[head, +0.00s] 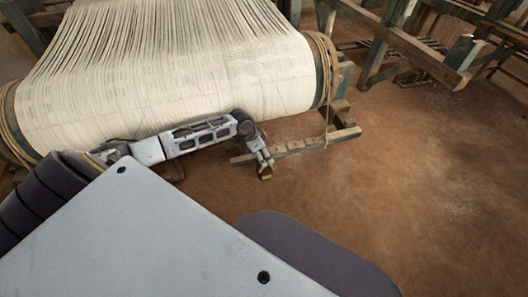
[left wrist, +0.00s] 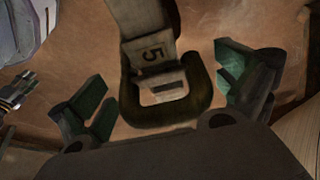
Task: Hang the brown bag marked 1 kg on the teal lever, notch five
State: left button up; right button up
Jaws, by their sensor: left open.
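The notched lever (head: 318,142), pale and worn with little teal visible, runs out near the floor beside the loom. My left gripper (head: 264,166) is at its near left end. In the left wrist view, the lever's end (left wrist: 150,32) carries a "5". A dark brown loop (left wrist: 192,108) curves around that end, between the open fingers of my left gripper (left wrist: 160,65), with gaps at both sides. A small brown piece (head: 265,174) shows at the gripper in the head view. The bag's body and 1 kg mark cannot be made out. My right gripper is out of view.
The loom's cloth roller (head: 180,80), wrapped in pale warp threads, lies just behind my left arm. A rope (head: 328,105) hangs at its right end. Another wooden frame (head: 400,45) stands at upper right. The brown floor (head: 430,190) is clear on the right.

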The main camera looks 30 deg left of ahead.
pick_arm(q)
jog(key=shift+v, duration=3.8)
